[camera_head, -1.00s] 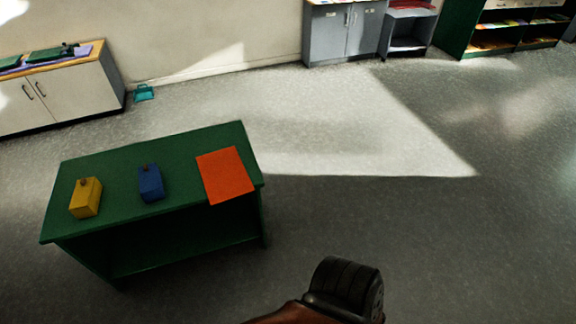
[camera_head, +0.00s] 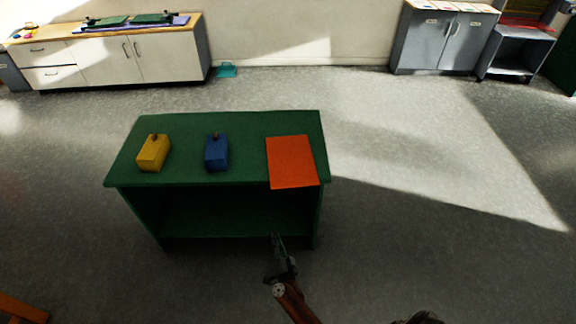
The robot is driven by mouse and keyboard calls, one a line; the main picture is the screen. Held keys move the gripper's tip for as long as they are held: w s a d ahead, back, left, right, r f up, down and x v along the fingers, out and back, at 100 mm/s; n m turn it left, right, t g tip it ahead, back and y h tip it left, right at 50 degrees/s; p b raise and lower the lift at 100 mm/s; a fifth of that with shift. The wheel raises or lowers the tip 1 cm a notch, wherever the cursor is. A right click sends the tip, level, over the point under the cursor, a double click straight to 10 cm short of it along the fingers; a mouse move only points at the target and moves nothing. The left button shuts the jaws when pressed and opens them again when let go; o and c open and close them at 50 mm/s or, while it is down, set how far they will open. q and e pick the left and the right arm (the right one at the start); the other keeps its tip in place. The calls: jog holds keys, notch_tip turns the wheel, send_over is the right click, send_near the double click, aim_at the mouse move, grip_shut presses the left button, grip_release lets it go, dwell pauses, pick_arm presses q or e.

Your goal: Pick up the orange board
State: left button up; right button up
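The orange board (camera_head: 292,162) lies flat on the right end of the green table (camera_head: 245,140). Its near edge reaches the table's front edge and seems to stick out slightly past it. My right gripper (camera_head: 279,242) is in front of the table, below the tabletop and the board, and apart from the board in the picture. Its fingers are small and dark, so I cannot tell whether they are open or shut. I see nothing held in it. My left gripper is not in view.
A blue block (camera_head: 216,153) and a yellow block (camera_head: 153,155), each with a small knob, stand left of the board. The table has an open shelf space below. Cabinets (camera_head: 165,52) line the back wall. The floor around the table is clear.

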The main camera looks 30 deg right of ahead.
aim_at(279, 186)
jog(key=w+d+r+m+g+h+b, duration=0.2)
jog(key=w+r+m+h, duration=0.1)
jog(key=r+m, duration=0.4)
jog(key=w+d+r+m+g+h+b, duration=0.1)
jog(key=w+d+r+m+h+b, duration=0.2)
jog(key=r+m, duration=0.45)
jog(key=shift+n+h, duration=0.3)
jog(key=shift+n, duration=0.45)
jog(key=x, duration=0.3)
jog(key=r+b+x, duration=0.1)
jog(key=x, duration=0.1)
jog(key=shift+w+d+r, duration=0.1)
jog(key=shift+w, duration=0.35)
jog(key=shift+w+d+r+b, duration=0.1)
jog(key=shift+w+d+b, duration=0.3)
jog(key=shift+w, duration=0.1)
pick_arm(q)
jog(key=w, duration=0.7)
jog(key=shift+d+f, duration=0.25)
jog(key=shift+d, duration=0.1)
pick_arm(e)
jog(key=shift+c, duration=0.6)
grip_shut()
jog(key=shift+r, duration=0.15)
